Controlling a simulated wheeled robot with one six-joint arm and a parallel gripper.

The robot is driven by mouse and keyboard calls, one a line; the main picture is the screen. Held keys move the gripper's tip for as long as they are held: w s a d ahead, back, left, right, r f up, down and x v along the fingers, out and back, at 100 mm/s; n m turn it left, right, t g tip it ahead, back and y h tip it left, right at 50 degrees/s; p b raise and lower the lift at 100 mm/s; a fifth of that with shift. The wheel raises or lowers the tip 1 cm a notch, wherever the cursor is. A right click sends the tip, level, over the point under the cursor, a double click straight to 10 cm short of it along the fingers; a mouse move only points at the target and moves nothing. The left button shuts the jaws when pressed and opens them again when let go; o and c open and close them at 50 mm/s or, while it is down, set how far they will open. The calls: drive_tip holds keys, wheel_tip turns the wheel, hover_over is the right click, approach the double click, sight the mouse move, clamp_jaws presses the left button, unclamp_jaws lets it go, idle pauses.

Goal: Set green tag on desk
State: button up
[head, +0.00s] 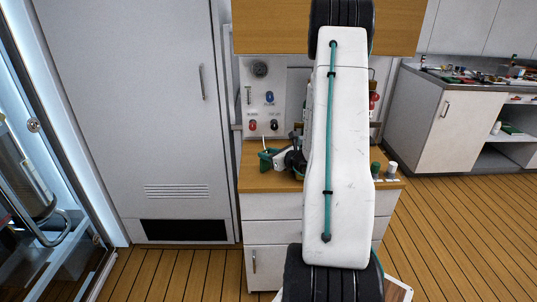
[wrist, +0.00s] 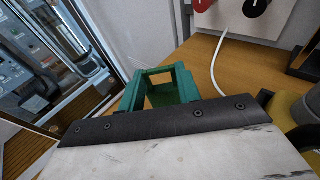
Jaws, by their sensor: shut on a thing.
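My gripper (head: 268,158) is over the left part of the wooden desk (head: 252,182), partly hidden behind my white arm in the head view. In the wrist view, a green, frame-like shape (wrist: 160,74) extends beyond the dark edge of my wrist, with the desk top (wrist: 207,58) behind and below it. My gripper is shut on the green tag, but the tag's outline cannot be told apart from the green parts around it. Whether the tag touches the desk cannot be told.
A white cable (wrist: 217,65) runs down near my gripper. A green-topped item (head: 375,170) and a white-topped one (head: 391,170) stand at the desk's right. A tall locker (head: 130,90) is to the left.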

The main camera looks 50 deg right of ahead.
drive_tip(key=o, duration=1.2)
drive_tip(key=shift+f, duration=0.1)
